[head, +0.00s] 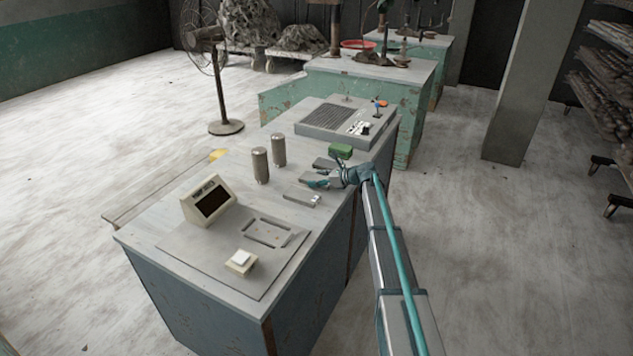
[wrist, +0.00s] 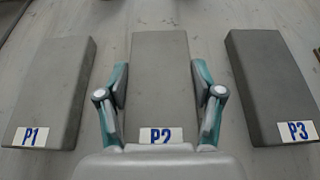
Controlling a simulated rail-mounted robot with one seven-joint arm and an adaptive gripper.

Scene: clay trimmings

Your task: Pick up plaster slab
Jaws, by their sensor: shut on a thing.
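Three grey plaster slabs lie side by side, tagged P1 (wrist: 52,85), P2 (wrist: 160,60) and P3 (wrist: 275,80) in the wrist view. My gripper (wrist: 161,78) is shut on slab P2, with one teal finger along each long side. The palm covers the near end of P2 and part of its tag. P1 and P3 lie apart, outside the fingers. In the head view, my gripper (head: 322,179) is low over the bench, between the nearer slab (head: 302,196) and the farther slab (head: 325,163). I cannot tell whether P2 is clear of the bench top.
The bench (head: 185,245) also carries two metal cylinders (head: 260,166), a display box (head: 208,203), a recessed frame (head: 268,232), a white button box (head: 241,262), a green block (head: 340,150) close by my gripper, and a control panel (head: 312,134). Bare bench top lies left of the slabs.

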